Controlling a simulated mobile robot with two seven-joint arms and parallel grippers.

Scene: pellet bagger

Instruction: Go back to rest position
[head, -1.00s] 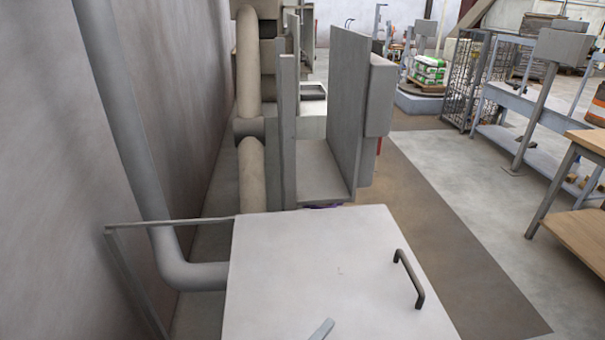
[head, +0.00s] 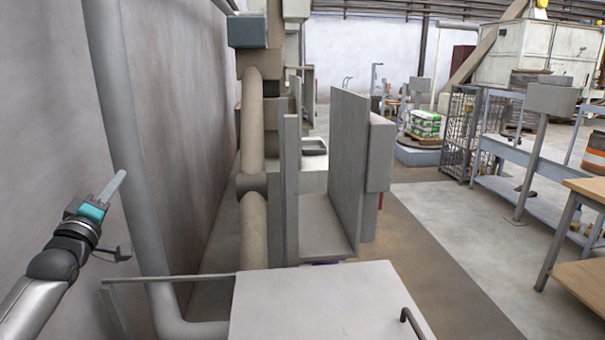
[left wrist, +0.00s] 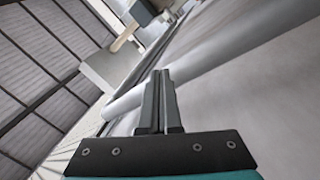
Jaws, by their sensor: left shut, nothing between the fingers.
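My left gripper (head: 113,187) is raised at the left of the head view, beside the grey wall and in front of the vertical pipe. Its fingers point up and to the right. In the left wrist view its two dark fingers (left wrist: 159,100) lie together with nothing between them. My right gripper shows in neither view.
A grey lidded box (head: 325,305) with a dark handle (head: 413,323) stands at the bottom middle. A vertical pipe (head: 128,150) runs along the left wall. Grey machine panels (head: 348,165) rise at the centre. A wooden table (head: 590,270) stands at right, with open floor (head: 450,240) between.

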